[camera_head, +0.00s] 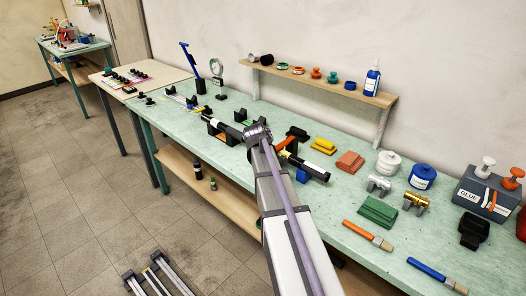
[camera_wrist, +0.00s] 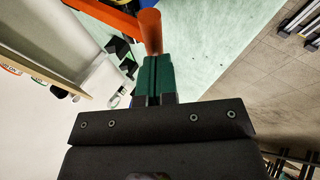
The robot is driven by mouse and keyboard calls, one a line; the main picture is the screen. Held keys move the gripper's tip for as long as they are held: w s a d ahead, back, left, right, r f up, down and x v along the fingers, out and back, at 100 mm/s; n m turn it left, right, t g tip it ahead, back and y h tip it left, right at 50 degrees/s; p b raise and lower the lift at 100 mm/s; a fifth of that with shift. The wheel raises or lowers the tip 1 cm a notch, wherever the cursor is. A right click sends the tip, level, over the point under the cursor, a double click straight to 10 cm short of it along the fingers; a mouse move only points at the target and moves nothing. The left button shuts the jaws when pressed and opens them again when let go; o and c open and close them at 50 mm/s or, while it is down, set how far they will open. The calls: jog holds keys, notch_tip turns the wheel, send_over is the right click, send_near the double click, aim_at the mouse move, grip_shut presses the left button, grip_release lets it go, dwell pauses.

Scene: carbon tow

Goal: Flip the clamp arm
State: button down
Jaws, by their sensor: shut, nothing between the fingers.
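The orange clamp arm (camera_wrist: 105,18) crosses the top left of the wrist view. An upright orange cylinder, its handle (camera_wrist: 150,30), stands at its right end. My gripper (camera_wrist: 153,60) has dark green fingers, pressed together with nothing between them. The fingertips are right at the lower end of the orange handle in the picture; I cannot tell whether they touch. In the head view, an orange piece (camera_head: 291,147) shows just right of my arm's end, among dark parts. My gripper's fingers are hidden there behind my own arm.
The green bench (camera_head: 335,197) holds yellow blocks (camera_head: 323,146), a brown block (camera_head: 350,162), a white roll (camera_head: 388,163), a blue-and-white tub (camera_head: 422,177) and a glue box (camera_head: 487,197). A wall shelf (camera_head: 330,85) is behind. The bench's front edge drops to the tiled floor.

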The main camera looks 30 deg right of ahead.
jog(key=w+a+p+v, duration=0.1)
jog(key=p+v, duration=0.9)
jog(key=v, duration=0.3)
jog(key=shift+s, duration=0.1)
jog(key=s+a+f+m+g+y, duration=0.2)
jog(key=s+a, duration=0.6)
jog(key=a, duration=0.3)
jog(key=s+a+f+m+g+y, duration=0.1)
jog(key=s+a+m+g+y, duration=0.2)
jog(key=s+a, duration=0.6)
jog(key=a, duration=0.2)
jog(key=shift+s+a+f+m+g, duration=0.3)
jog(key=shift+a+f, duration=0.05)
jog(key=shift+a, duration=0.05)
